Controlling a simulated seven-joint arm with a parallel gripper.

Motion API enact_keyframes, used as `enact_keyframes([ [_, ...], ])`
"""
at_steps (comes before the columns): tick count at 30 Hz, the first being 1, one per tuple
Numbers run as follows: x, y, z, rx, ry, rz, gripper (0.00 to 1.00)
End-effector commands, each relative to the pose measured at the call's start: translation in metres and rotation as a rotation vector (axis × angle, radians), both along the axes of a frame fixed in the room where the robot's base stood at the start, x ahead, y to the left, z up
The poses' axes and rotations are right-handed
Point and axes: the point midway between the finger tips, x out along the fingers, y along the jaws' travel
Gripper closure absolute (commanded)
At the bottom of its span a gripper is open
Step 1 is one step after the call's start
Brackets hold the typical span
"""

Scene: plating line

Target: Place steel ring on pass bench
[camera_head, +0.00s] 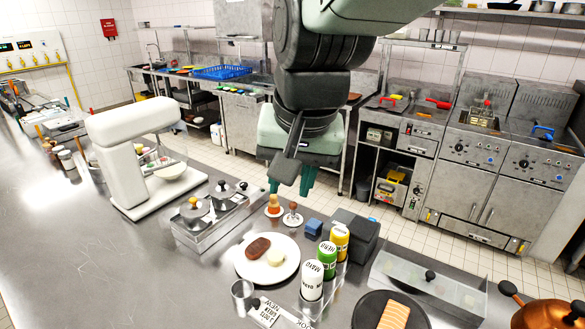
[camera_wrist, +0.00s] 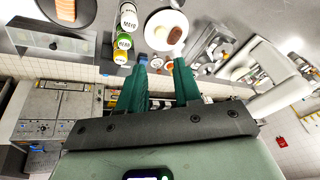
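A small steel ring (camera_head: 242,296), an upright open cylinder, appears to stand on the steel bench (camera_head: 110,265) at the lower middle of the head view, just in front of the white plate. I cannot tell for sure that this bench is the pass bench. My gripper (camera_head: 291,182) hangs above the far edge of the bench, beyond the plate and well away from the ring. In the wrist view my gripper's two green fingers (camera_wrist: 160,68) are apart with nothing held between them. I cannot make out the ring in the wrist view.
A white plate (camera_head: 249,273) holds a brown patty and a pale round piece. Labelled bottles (camera_head: 312,282), a lidded steel container (camera_head: 186,234), a white machine (camera_head: 118,160), a dark plate (camera_head: 368,311) and a copper pot (camera_head: 549,315) crowd the bench. Its left part is clear.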

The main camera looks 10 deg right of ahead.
Motion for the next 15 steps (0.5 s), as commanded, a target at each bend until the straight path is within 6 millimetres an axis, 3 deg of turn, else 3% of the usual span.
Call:
enact_keyframes([
  [1,-0.02,-0.009,0.011,-0.019,-0.041,0.032,0.66],
  [6,-0.073,-0.028,0.026,-0.099,-0.123,0.141,0.66],
  [10,-0.097,-0.034,0.027,-0.143,-0.156,0.189,0.66],
  [15,-0.106,-0.037,0.027,-0.163,-0.17,0.213,0.66],
])
